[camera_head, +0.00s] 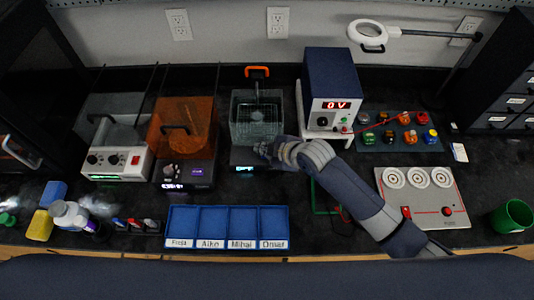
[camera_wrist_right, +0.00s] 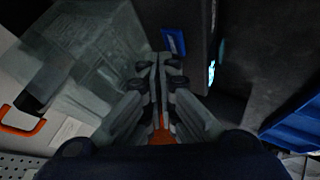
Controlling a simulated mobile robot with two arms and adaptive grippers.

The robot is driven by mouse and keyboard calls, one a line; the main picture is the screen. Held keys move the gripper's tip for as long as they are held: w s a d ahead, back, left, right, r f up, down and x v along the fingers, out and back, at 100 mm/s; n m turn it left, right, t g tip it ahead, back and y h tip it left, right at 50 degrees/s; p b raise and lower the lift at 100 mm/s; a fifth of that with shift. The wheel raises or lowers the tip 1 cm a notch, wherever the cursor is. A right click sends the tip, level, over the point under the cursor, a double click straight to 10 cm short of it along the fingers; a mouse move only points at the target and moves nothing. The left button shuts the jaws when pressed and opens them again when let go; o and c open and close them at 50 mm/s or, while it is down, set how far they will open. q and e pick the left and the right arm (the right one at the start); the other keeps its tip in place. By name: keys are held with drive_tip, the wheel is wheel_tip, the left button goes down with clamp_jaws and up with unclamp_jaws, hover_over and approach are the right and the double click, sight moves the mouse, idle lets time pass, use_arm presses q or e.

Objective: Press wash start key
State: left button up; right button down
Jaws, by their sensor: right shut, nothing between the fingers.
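The wash machine (camera_head: 240,155) stands at the back middle of the bench, with a clear tank (camera_head: 256,118) and an orange handle (camera_head: 257,72) on top. A small lit cyan display (camera_head: 245,168) is on its front; it also shows in the right wrist view (camera_wrist_right: 212,73). A small blue key (camera_wrist_right: 173,42) sits on the dark front panel. My right gripper (camera_head: 264,150) is shut and empty, at the right part of the machine's front. In the wrist view its fingertips (camera_wrist_right: 160,60) are close to the blue key; I cannot tell whether they touch. My left gripper is out of view.
An orange-covered machine (camera_head: 184,122) stands to the left, and a blue power supply (camera_head: 332,78) to the right. A blue labelled tray (camera_head: 227,207) lies in front. A panel with three round dials (camera_head: 449,208) is at the right.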

drive_tip(key=shift+f, duration=0.15)
drive_tip(key=shift+f, duration=0.3)
drive_tip(key=shift+f, duration=0.15)
idle(0.7)
drive_tip(key=shift+r+p, duration=0.6)
drive_tip(key=shift+r, duration=0.05)
drive_tip(key=shift+r, duration=0.1)
wheel_tip(320, 180, up, 6)
drive_tip(key=p, duration=0.5)
drive_tip(key=shift+p, duration=0.4)
